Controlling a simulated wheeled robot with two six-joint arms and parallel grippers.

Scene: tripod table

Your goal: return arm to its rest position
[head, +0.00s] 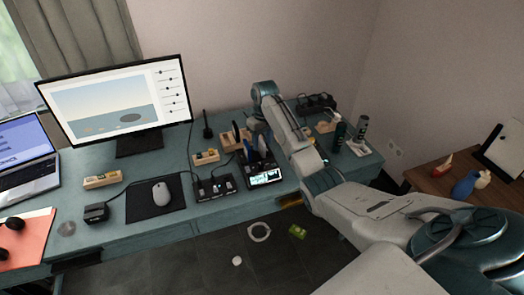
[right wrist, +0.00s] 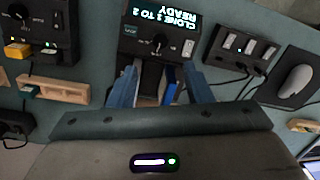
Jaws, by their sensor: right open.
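My right arm reaches in from the lower right of the head view and bends down over the desk (head: 150,240). My right gripper (head: 256,150) points down above a drive dock (head: 265,177) with a lit screen. In the right wrist view its two blue fingers (right wrist: 160,80) stand apart, one on each side of a dark slot area of the dock (right wrist: 157,38). A small blue piece shows between the fingers; I cannot tell what it is or whether they touch it. The screen reads "CLONE 1 TO 2 READY". My left gripper is not in view.
A power strip (head: 215,187), small wooden trays (head: 206,157), a mouse (head: 161,193), a monitor (head: 115,100) and a laptop (head: 27,165) are nearby. Bottles (head: 360,130) stand at the desk's right end. A side table (head: 435,183) is at right. Small items lie on the floor.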

